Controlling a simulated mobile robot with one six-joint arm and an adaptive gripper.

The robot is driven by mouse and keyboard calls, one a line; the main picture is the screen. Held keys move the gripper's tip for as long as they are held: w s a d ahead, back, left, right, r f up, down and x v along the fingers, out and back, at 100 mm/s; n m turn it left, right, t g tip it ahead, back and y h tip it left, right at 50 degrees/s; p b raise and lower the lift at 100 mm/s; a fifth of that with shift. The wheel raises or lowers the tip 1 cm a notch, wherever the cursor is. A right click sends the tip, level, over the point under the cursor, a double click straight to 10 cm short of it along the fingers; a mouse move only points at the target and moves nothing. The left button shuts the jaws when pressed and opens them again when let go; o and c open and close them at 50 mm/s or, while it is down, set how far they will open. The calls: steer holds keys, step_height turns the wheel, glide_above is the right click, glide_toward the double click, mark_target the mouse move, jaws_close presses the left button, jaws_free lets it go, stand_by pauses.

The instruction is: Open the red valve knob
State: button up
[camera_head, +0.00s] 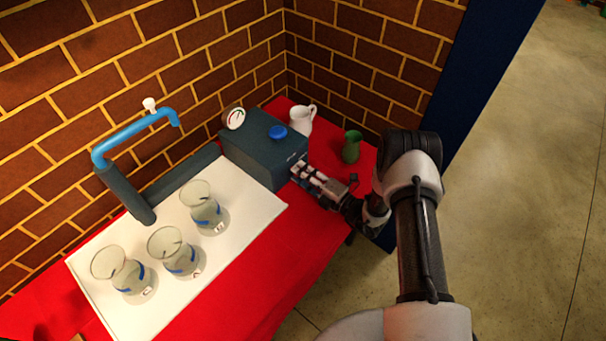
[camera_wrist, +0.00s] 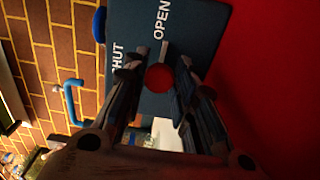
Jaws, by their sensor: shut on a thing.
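The red valve knob (camera_wrist: 159,78) sits on the front panel (camera_wrist: 205,30) of a dark blue-grey box (camera_head: 262,150). The panel carries the words SHUT and OPEN in white. A small light bar shows at the knob's edge, on the side towards OPEN. My gripper (camera_wrist: 157,66) has one finger on each side of the knob and is shut on it. In the head view my gripper (camera_head: 299,172) is against the box's front, and the knob is hidden behind the fingers.
A white jug (camera_head: 300,120) and green jug (camera_head: 351,146) stand nearby. Three glass vases (camera_head: 203,207) stand on the white mat (camera_head: 254,212) near the blue spout (camera_head: 130,131). Brick walls close the back.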

steer(key=o, duration=1)
steer(key=shift+o, duration=0.2)
steer(key=v, duration=1.2)
